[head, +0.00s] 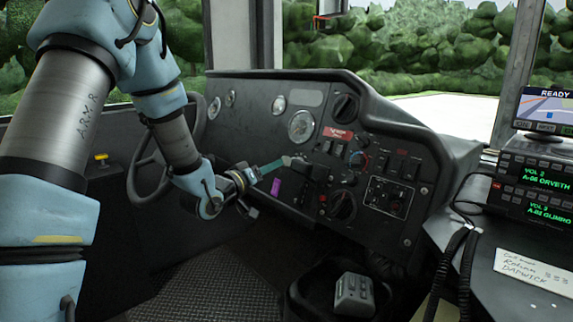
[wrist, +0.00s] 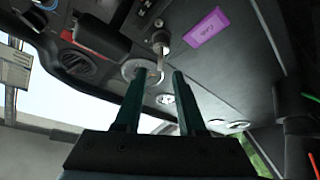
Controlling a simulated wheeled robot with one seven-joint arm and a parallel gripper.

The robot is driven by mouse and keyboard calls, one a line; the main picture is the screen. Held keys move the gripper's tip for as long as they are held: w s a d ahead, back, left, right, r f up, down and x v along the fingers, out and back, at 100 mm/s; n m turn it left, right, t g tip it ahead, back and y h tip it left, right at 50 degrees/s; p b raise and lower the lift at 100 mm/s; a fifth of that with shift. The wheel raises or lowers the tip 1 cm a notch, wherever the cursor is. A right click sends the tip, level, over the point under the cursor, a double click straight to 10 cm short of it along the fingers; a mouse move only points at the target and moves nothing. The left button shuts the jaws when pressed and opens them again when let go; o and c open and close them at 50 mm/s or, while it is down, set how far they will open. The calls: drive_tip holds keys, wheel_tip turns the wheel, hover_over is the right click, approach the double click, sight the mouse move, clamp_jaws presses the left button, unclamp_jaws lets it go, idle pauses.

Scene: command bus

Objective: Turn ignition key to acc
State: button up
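My gripper (head: 287,162) reaches toward the front of the dashboard. In the wrist view its two dark green fingers (wrist: 159,72) stand apart with nothing between them. A small silvery piece (wrist: 162,43), which looks like the ignition key in its switch, shows just beyond the fingertips, roughly in line with the gap. The fingers look apart from it. A purple tag with writing (wrist: 207,27) lies beside it; it also shows below my gripper in the head view (head: 276,187). In the head view the key is hidden or too small to tell. The key's position marks cannot be read.
The dashboard (head: 255,110) carries gauges, switches and round knobs (head: 342,205) close to the gripper. A grey box (head: 354,294) sits low in front. A side console with screens (head: 545,170) is at right.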

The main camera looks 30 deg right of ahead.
sight(287, 158)
drive_tip(key=x, duration=0.8)
clamp_jaws()
drive_tip(key=shift+s+f, duration=0.1)
idle(1.2)
